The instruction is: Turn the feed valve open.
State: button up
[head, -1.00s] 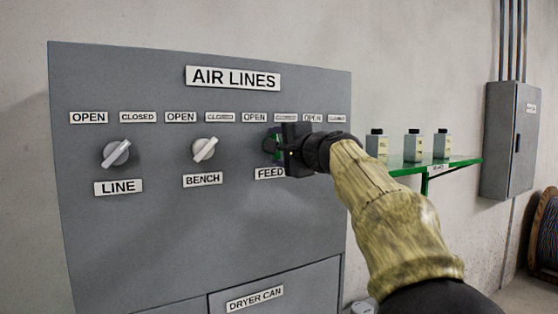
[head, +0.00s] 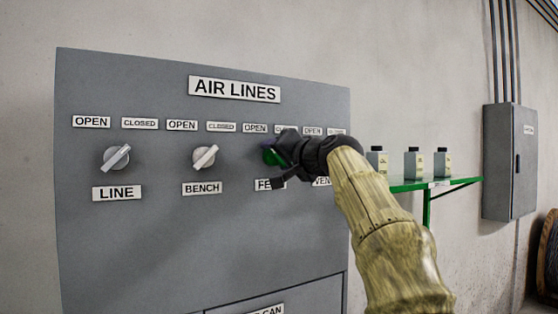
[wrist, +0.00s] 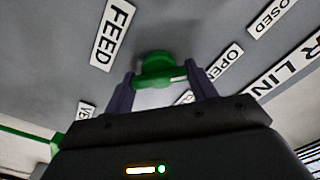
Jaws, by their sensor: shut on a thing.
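The grey AIR LINES panel (head: 150,235) carries a row of valve knobs with OPEN and CLOSED plates above them. The feed valve (head: 269,156) is the green one, mostly hidden by my gripper (head: 278,158) in the head view. In the wrist view the green knob (wrist: 157,68) sits between the two fingers of my gripper (wrist: 163,80), which is shut on it. The FEED plate (wrist: 114,34) and an OPEN plate (wrist: 222,61) lie on either side of the knob there. My gripper is tilted against the panel. Which plate the feed knob points to is unclear.
The LINE knob (head: 116,157) and BENCH knob (head: 204,157) are to the left, both slanting up to the right. A vent label is partly hidden behind my arm. A green-edged shelf (head: 408,185) with small bottles and a grey wall box (head: 508,160) are on the right.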

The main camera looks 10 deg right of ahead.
jog(key=shift+w+f, duration=0.1)
jog(key=shift+f, duration=0.1)
jog(key=o, duration=1)
jog(key=shift+r, duration=0.1)
jog(key=b+v, duration=0.6)
jog(key=v, duration=1.1)
jog(key=shift+s+r+b, duration=0.1)
jog(key=shift+s+b, duration=0.1)
jog(key=shift+b, duration=0.1)
